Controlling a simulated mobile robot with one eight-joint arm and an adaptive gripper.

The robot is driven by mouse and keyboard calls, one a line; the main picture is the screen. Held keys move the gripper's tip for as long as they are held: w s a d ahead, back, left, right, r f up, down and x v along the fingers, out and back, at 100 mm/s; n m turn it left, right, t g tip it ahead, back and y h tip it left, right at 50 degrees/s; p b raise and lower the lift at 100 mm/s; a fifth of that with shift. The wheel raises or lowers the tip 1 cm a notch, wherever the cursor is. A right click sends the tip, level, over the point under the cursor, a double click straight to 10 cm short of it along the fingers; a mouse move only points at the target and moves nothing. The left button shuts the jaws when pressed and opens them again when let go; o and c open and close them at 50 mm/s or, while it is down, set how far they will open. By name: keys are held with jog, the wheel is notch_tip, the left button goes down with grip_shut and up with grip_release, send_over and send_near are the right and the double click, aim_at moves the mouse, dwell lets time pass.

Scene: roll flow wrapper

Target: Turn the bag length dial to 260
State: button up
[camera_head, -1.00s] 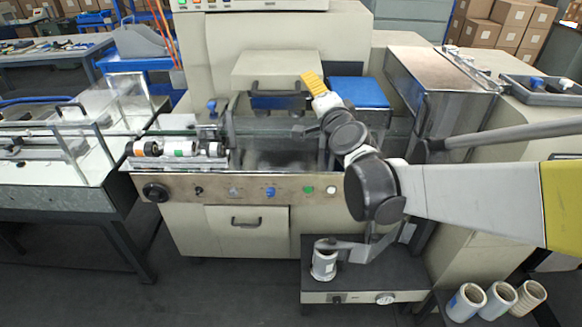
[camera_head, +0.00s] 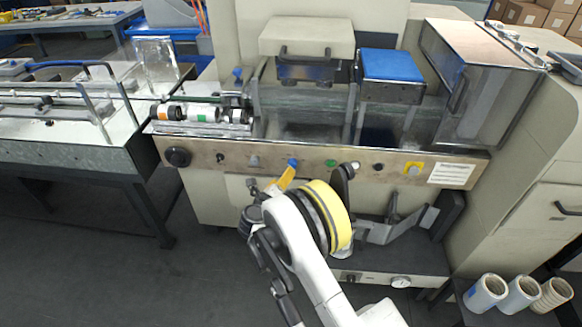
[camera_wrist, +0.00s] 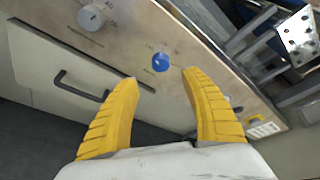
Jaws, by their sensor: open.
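The blue dial (camera_head: 292,163) is on the machine's tan front panel (camera_head: 225,168); it also shows in the wrist view (camera_wrist: 160,62), with small marks around it. A grey dial (camera_head: 253,161) with printed marks is to its left, also in the wrist view (camera_wrist: 91,17). The lettering is too small to tell which is the bag length dial or its setting. My gripper (camera_head: 285,179) is open and empty, its yellow fingers pointing at the panel. In the wrist view its fingertips (camera_wrist: 160,76) stand apart on either side of the blue dial, seemingly short of it.
A big black knob (camera_head: 178,157) is at the panel's left end. A drawer handle (camera_wrist: 80,86) sticks out below the panel.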

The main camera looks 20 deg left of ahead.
aim_at(291, 165)
jog(key=b+x, duration=0.3)
jog(key=x, duration=0.6)
jog(key=shift+w, duration=0.4)
grip_shut()
